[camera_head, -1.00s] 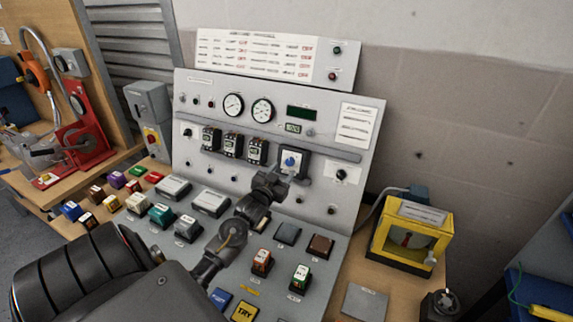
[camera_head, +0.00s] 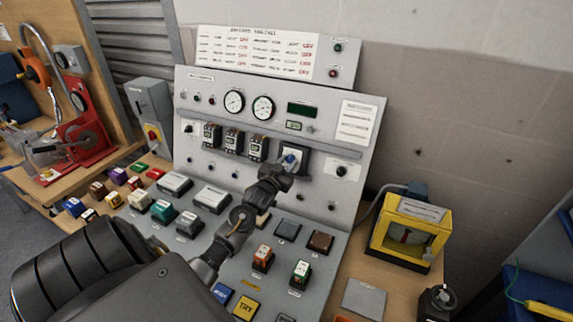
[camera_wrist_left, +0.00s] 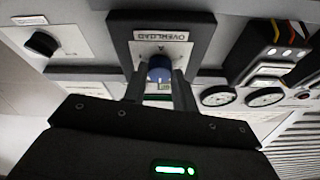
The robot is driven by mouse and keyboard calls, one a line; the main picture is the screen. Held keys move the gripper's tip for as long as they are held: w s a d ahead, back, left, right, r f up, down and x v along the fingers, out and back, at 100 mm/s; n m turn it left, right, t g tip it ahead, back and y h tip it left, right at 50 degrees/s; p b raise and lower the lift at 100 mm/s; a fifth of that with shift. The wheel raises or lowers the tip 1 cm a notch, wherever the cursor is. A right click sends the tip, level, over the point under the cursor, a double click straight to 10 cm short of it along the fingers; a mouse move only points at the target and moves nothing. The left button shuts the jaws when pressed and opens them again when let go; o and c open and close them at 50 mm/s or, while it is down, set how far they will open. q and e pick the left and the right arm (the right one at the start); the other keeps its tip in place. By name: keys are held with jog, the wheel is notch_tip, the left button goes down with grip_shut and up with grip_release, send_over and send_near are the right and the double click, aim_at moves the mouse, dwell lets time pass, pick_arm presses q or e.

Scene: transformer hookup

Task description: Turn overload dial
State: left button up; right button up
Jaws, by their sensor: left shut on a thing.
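The overload dial is a blue knob (camera_head: 290,158) on a pale plate in a dark square frame, on the upright panel. In the left wrist view the blue dial (camera_wrist_left: 160,69) sits below an upside-down OVERLOAD label (camera_wrist_left: 162,36). My left gripper (camera_head: 287,167) reaches it from the lower left. In the left wrist view my left gripper's fingers (camera_wrist_left: 160,82) stand on both sides of the knob and are shut on it. The head view shows the arm covering the lower part of the dial's plate. My right gripper is not in view.
The upright panel (camera_head: 250,180) carries gauges (camera_head: 234,101), breakers (camera_head: 232,139) and a small black knob (camera_head: 342,171) right of the dial. A yellow box (camera_head: 408,232) stands at the right.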

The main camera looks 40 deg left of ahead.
pick_arm(q)
jog(key=shift+n, duration=0.3)
jog(key=n, duration=0.1)
jog(key=n+y+p, duration=0.1)
jog(key=n, duration=0.1)
jog(key=shift+d+r+g+p, duration=0.15)
jog(key=shift+d+g+p, duration=0.05)
jog(key=shift+g+p, duration=0.1)
jog(key=n+y+p, duration=0.1)
jog(key=n, duration=0.2)
jog(key=n+g+y+p, duration=0.1)
jog(key=n, duration=0.2)
jog(key=shift+w+d+g, duration=0.15)
jog(key=shift+g, duration=0.15)
jog(key=n+g+p, duration=0.1)
jog(key=n, duration=0.2)
jog(key=n+g+y, duration=0.1)
jog(key=n, duration=0.2)
jog(key=shift+w+d+r+p, duration=0.1)
jog(key=shift+r+p, duration=0.1)
jog(key=shift+p, duration=0.2)
jog(key=shift+n+g+p, duration=0.35)
jog(key=shift+n+g, duration=0.15)
jog(key=shift+n, duration=1)
jog(key=o, duration=1)
jog(key=shift+c, duration=0.2)
